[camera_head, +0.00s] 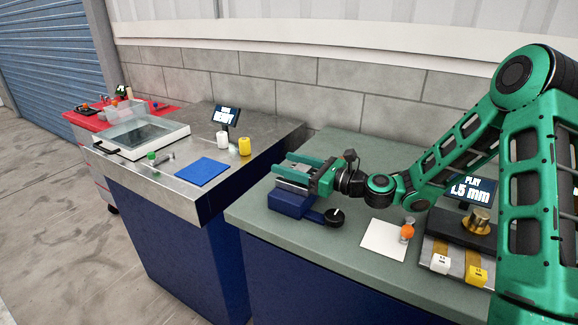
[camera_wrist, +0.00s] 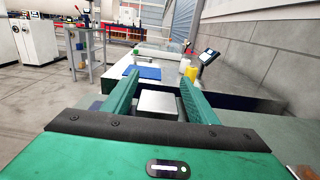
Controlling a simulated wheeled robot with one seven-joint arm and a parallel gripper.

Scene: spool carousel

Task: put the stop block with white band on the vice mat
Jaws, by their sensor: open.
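A block with a white front (camera_head: 440,264), likely the stop block with white band, sits at the front of a dark rack at right; its small label is unreadable. A similar yellow-fronted block (camera_head: 476,275) stands beside it. My gripper (camera_head: 283,165) is open above the blue vice (camera_head: 291,203) on the green bench, fingers pointing left. In the wrist view the open gripper (camera_wrist: 159,78) has a pale grey flat surface (camera_wrist: 157,102) low between its fingers; I cannot tell whether they touch it. A white mat (camera_head: 381,243) lies right of the vice; I cannot tell whether it is the vice mat.
An orange-topped piece (camera_head: 407,232) stands on the white mat's right edge. A brass knob (camera_head: 480,221) and display (camera_head: 470,190) are at right. Across a gap, the steel bench holds a blue mat (camera_head: 203,171), a clear-lidded box (camera_head: 142,131), and white (camera_head: 223,138) and yellow (camera_head: 244,146) cylinders.

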